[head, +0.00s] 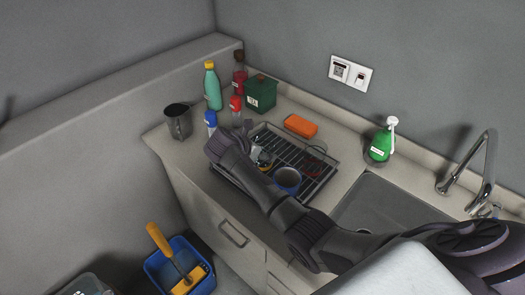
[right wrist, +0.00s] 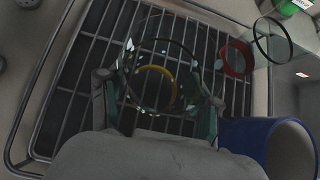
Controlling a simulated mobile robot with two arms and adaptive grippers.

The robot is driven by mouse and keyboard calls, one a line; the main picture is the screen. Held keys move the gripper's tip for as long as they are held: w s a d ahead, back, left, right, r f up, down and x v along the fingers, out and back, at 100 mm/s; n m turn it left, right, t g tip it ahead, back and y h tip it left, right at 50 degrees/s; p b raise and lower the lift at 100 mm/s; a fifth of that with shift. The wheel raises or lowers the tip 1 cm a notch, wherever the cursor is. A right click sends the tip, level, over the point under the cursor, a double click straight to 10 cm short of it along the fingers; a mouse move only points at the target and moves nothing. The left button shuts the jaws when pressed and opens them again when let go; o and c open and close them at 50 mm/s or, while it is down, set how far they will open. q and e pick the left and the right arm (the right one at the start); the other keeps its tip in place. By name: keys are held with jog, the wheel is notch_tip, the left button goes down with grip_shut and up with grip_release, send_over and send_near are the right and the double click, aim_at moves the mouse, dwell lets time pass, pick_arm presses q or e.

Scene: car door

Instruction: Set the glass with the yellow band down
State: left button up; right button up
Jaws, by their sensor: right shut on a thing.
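My right gripper (head: 258,152) is over the wire dish rack (head: 318,187). It is shut on the clear glass with the yellow band (right wrist: 157,68). In the right wrist view its fingers (right wrist: 155,100) stand at either side of the glass, which I look into from above. Rack bars show through it; I cannot tell whether its base touches them. In the head view the glass (head: 265,166) is mostly hidden behind my arm and gripper. My left gripper is not in view.
A blue mug (right wrist: 262,140) is in the rack to the right of the glass. A clear glass with a red band (right wrist: 236,60) is farther right. An orange sponge (head: 300,125) lies behind the rack. Bottles, a green box (head: 260,94) and a grey pitcher (head: 179,122) stand around; the sink (head: 375,210) is right.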

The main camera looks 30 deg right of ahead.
jog(key=o, duration=1.6)
jog(key=shift+f, duration=0.1)
jog(key=shift+c, duration=0.2)
jog(key=shift+a+r, duration=0.1)
jog(key=shift+r, duration=0.3)
jog(key=b+v, duration=0.1)
jog(key=v, duration=1)
jog(key=shift+s+a+r+b, duration=0.15)
jog(key=shift+a+r+b, duration=0.1)
jog(key=shift+b, duration=0.1)
jog(key=shift+f, duration=0.1)
